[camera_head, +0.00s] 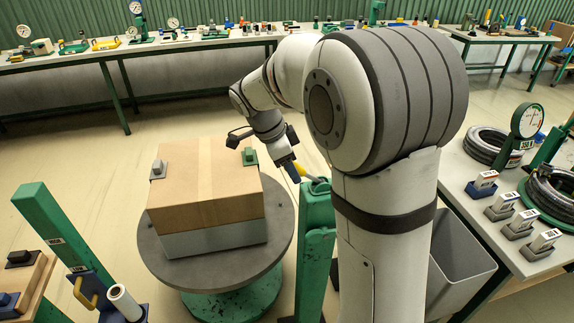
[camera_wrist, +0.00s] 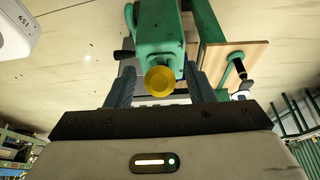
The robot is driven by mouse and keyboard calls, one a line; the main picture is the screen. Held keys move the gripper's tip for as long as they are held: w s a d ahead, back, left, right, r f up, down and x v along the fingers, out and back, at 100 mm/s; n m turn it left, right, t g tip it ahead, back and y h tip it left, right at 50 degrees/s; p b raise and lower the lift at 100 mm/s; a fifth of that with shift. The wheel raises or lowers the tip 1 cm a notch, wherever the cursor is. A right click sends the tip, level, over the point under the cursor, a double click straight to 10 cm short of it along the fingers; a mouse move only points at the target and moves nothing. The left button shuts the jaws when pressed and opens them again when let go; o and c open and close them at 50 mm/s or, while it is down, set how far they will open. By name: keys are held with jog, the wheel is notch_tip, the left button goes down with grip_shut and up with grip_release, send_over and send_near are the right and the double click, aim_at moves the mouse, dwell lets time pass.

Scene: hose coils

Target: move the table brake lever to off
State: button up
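The brake lever shows a yellow grip (camera_head: 304,170) at the top of the green post (camera_head: 318,225), beside the round grey turntable. In the wrist view its round yellow knob (camera_wrist: 160,82) faces the camera, with the green lever housing (camera_wrist: 158,35) behind it. My gripper (camera_head: 291,168) is at the lever. In the wrist view my gripper (camera_wrist: 161,88) is open, with one dark finger on each side of the knob and a visible gap to both. The lever's pivot and any on or off marking cannot be made out.
A cardboard box (camera_head: 207,185) sits on the turntable (camera_head: 154,245), left of the post. A grey bin (camera_head: 462,262) stands right of my arm. A table with hose coils (camera_head: 552,192) is at the right.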

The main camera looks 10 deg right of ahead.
grip_shut()
dwell(0.3)
